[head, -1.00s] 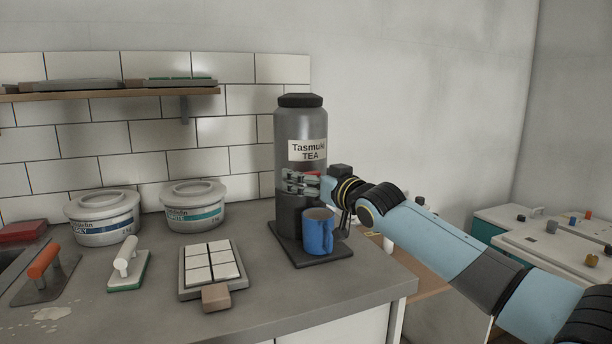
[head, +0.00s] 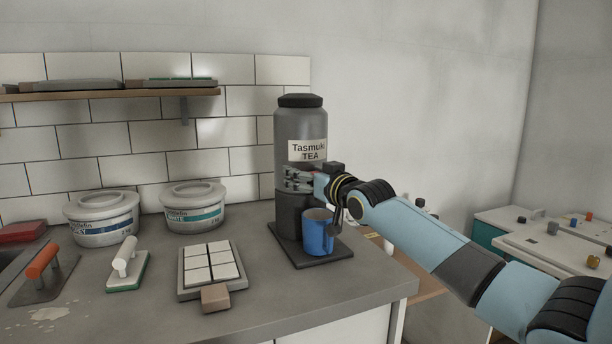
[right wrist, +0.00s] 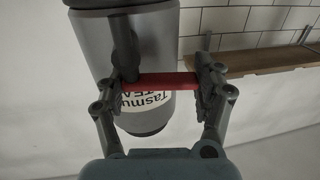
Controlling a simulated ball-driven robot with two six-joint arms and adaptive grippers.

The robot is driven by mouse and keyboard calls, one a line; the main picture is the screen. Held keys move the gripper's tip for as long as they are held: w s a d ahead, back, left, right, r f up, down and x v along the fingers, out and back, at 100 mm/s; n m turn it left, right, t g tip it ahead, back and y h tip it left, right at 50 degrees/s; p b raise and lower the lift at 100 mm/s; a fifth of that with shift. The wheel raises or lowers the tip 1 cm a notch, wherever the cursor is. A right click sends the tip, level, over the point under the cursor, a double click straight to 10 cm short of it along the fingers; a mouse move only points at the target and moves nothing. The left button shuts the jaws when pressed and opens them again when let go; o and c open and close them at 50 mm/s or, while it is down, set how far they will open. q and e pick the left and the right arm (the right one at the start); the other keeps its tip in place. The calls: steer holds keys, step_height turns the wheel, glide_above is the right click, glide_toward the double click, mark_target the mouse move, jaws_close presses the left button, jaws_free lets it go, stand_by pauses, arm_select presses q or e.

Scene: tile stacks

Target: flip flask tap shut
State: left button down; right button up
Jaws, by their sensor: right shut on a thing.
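The grey tea flask (head: 300,125) with a black lid and a "Tasmuki TEA" label stands on a dark base on the counter. My right gripper (head: 298,180) is at the flask's front, just below the label. In the right wrist view, the fingers of my right gripper (right wrist: 166,88) are shut on the red tap lever (right wrist: 168,80), which spans between them. In the head view the gripper mostly hides the tap. A blue mug (head: 317,236) stands upright on the base below the gripper. My left gripper is not in view.
Two lidded tubs (head: 194,214) stand left of the flask. A tile tray (head: 181,292), a small brown block (head: 215,298) and trowels (head: 128,268) lie on the counter (head: 270,300). A shelf (head: 110,94) hangs at the upper left.

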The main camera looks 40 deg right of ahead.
steer(key=shift+w+f+m+h, duration=0.1)
steer(key=shift+m+h, duration=0.3)
steer(key=shift+h, duration=0.3)
steer(key=shift+w+f+m+h+b, duration=0.1)
steer(key=shift+f+m+h+b, duration=0.15)
steer(key=shift+m+h+b, duration=0.5)
steer(key=shift+r+g+b, duration=0.15)
steer(key=shift+g+b, duration=0.15)
steer(key=shift+b, duration=0.4)
steer(key=shift+r, duration=0.1)
steer(key=o, duration=1.2)
steer(key=shift+r, duration=0.1)
